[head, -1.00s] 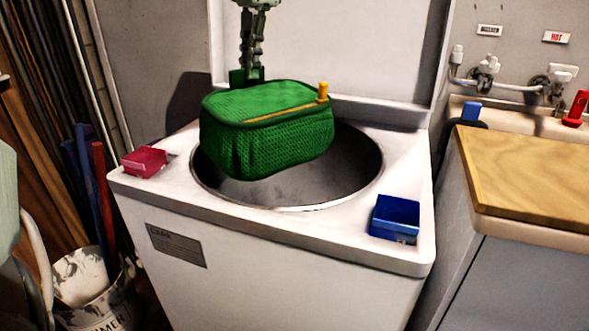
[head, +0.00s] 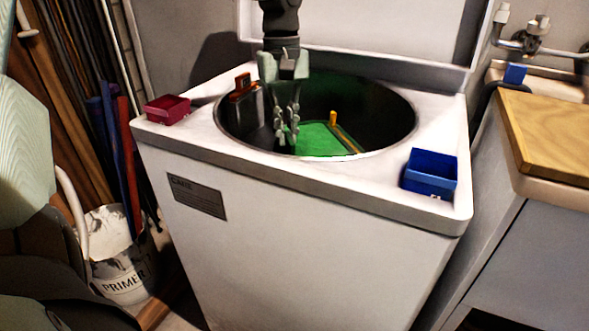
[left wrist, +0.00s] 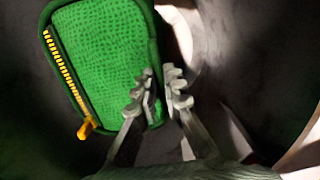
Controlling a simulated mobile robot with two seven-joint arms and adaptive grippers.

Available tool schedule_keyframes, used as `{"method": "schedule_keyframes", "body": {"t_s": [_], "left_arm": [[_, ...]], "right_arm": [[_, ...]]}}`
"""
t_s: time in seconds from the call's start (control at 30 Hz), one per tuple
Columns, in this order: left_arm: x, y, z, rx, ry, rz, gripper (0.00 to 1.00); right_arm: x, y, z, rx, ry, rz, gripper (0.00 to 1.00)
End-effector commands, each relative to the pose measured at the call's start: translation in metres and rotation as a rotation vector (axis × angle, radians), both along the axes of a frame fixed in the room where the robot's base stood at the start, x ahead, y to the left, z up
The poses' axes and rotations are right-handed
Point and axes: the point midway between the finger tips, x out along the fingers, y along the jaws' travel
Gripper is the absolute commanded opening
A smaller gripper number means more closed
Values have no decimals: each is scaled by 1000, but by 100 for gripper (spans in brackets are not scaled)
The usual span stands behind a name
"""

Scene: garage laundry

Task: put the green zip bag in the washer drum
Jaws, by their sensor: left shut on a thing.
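The green zip bag (head: 322,140) with its yellow zip pull is down inside the washer drum (head: 385,115), its lower part hidden by the front rim. My left gripper (head: 287,135) reaches down into the drum and is shut on the bag's edge. In the left wrist view the bag (left wrist: 105,60) fills the upper left, with the yellow zip along its left side. The left gripper's fingers (left wrist: 160,95) are at its right edge. My right gripper is not in view.
A dark red tray (head: 168,109) sits on the washer's left corner, a blue tray (head: 430,172) on its right front. An orange-topped dark object (head: 242,88) is at the drum's left rim. The washer lid stands open behind. A wooden counter (head: 550,130) is at the right.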

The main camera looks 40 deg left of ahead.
Motion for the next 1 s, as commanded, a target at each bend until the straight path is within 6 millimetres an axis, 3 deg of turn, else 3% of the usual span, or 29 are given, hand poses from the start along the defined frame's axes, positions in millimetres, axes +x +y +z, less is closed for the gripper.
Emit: {"method": "schedule_keyframes", "body": {"t_s": [0.43, 1.0], "left_arm": [[0, 0, -50, 2, 1, -2, 0], [1, 0, -61, 0, -2, -3, 0]], "right_arm": [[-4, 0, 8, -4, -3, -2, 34], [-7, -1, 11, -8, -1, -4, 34]]}}
